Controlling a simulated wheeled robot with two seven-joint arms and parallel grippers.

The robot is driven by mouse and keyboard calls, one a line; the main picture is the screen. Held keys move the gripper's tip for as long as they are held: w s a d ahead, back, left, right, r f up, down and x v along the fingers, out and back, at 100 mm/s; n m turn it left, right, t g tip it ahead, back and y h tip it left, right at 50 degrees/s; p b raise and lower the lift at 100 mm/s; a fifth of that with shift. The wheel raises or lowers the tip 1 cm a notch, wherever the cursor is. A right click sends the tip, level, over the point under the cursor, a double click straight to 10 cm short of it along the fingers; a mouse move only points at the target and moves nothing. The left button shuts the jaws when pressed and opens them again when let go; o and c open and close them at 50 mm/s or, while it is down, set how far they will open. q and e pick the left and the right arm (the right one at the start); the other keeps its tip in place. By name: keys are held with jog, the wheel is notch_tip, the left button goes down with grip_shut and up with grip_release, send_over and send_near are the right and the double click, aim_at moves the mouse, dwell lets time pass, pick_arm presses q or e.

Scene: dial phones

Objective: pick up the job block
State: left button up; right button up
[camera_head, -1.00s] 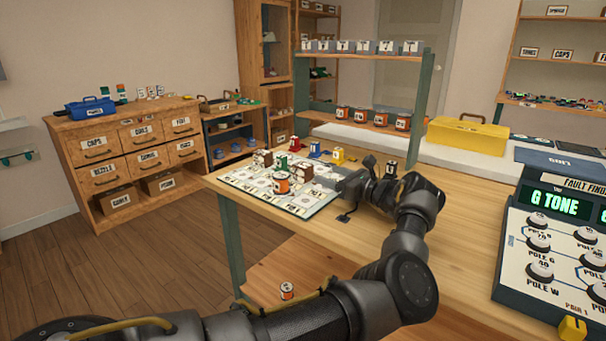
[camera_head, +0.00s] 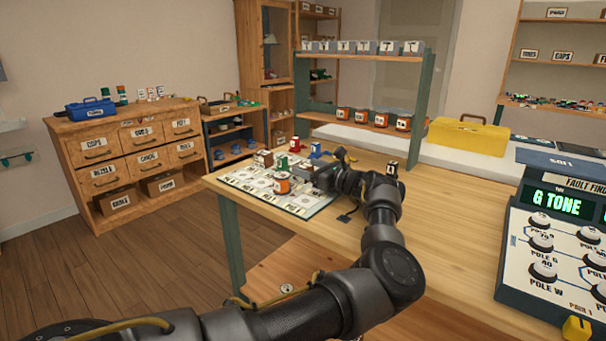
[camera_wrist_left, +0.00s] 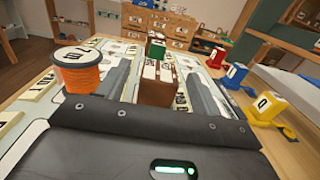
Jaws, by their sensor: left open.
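A brown block with a white labelled top (camera_wrist_left: 156,84) stands on the printed board between the two fingers of my left gripper (camera_wrist_left: 155,88) in the left wrist view. The fingers are open, one on each side, with visible room around the block. In the head view my left gripper (camera_head: 314,178) is low over the right part of the board (camera_head: 309,210) and hides this block there. I cannot read which block is the job block. A green block (camera_wrist_left: 156,48) stands just beyond the brown one. My right gripper is not in view.
An orange spool (camera_wrist_left: 82,72) stands close outside the left finger. Red (camera_wrist_left: 217,57), blue (camera_wrist_left: 236,75) and yellow (camera_wrist_left: 266,106) pieces stand to the right. Another brown block (camera_head: 263,159) stands at the board's back.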

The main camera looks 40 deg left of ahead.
pick_arm(q)
jog(key=c, duration=1.1)
jog(key=shift+r, duration=0.15)
